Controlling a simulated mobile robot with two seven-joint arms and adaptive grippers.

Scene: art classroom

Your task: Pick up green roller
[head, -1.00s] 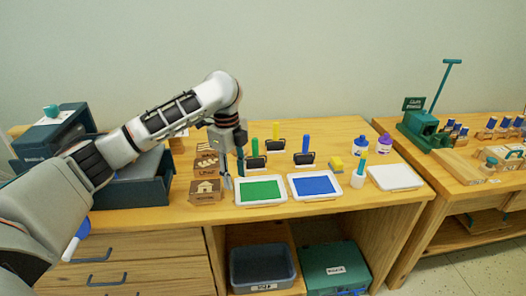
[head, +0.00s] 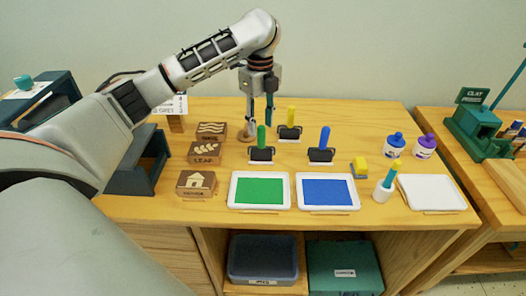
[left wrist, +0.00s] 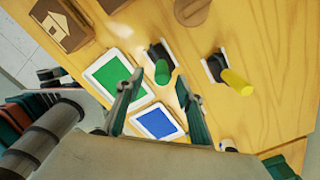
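The green roller (head: 262,146) stands on the table with its green handle upright, behind the green ink tray (head: 259,190). My left gripper (head: 260,118) is open and empty, pointing down above the table. In the head view its fingertips appear just above and behind the green handle. In the left wrist view the green roller (left wrist: 160,66) shows beyond my open fingers (left wrist: 158,98), with a gap between. The yellow roller (head: 289,125) is behind and right of it, and also shows in the left wrist view (left wrist: 232,78). The blue roller (head: 321,147) stands to the right. My right gripper is out of view.
Wooden stamp blocks, including a leaf block (head: 205,152) and a house block (head: 197,183), are left of the rollers. A blue ink tray (head: 327,191), yellow sponge (head: 360,167), brush cup (head: 383,191) and paint bottles (head: 395,146) are to the right.

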